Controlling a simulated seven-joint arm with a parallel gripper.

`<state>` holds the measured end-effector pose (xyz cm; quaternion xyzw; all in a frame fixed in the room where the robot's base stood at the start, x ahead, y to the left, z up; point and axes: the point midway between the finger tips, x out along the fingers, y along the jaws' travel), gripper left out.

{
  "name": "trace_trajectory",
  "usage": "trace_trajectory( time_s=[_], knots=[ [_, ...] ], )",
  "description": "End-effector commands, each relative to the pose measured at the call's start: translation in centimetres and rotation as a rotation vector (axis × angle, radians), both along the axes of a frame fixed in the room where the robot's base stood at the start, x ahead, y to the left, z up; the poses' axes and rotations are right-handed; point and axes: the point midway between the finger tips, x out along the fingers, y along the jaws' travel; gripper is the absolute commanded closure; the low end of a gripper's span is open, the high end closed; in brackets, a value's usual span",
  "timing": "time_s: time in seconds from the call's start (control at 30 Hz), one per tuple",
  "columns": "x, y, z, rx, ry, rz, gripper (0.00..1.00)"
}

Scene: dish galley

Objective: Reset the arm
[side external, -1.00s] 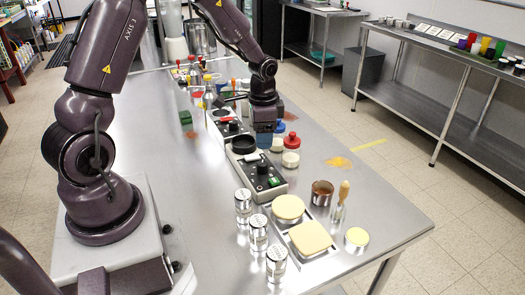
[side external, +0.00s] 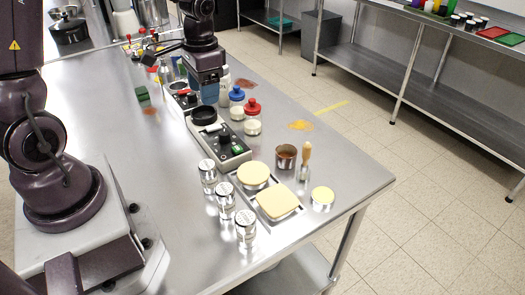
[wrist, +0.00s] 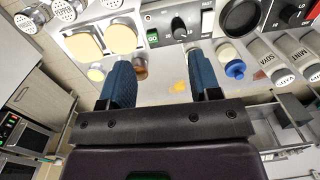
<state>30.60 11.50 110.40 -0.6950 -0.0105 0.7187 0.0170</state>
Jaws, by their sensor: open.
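My gripper (side external: 209,88) hangs over the work table (side external: 345,185), above and behind the dark control boxes. In the wrist view its two blue fingers (wrist: 162,78) are spread apart with nothing between them. Where the fingertips end against the table items is partly hidden in the side view.
Nearby are a control box (side external: 228,143), a blue-lidded jar (side external: 237,93) and a red-lidded jar (side external: 252,105). Shakers (side external: 224,196), a yellow-topped tray (side external: 278,203), a brown cup (side external: 286,156) and a brush (side external: 306,158) stand at the front. The right side of the table is mostly clear.

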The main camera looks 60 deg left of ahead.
Motion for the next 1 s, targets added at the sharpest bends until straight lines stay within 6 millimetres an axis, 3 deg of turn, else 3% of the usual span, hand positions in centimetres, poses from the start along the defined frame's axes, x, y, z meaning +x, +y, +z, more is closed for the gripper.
trace_trajectory(
  time_s=[0.03, 0.2, 0.43, 0.6, 0.73, 1.0],
  knots=[
    [-0.8, -0.9, 1.6, 0.016, -0.026, 0.021, 0.43],
    [-3.9, -4.2, 6.1, 0.037, -0.125, 0.098, 0.43],
    [-8.5, -8.4, 10.6, 0.009, -0.313, 0.116, 0.43],
    [-10.5, -10.4, 12.6, -0.026, -0.444, 0.060, 0.43],
    [-11.0, -11.1, 13.8, -0.038, -0.511, 0.019, 0.43],
    [-11.0, -11.5, 14.2, -0.042, -0.525, -0.001, 0.43]
  ],
)
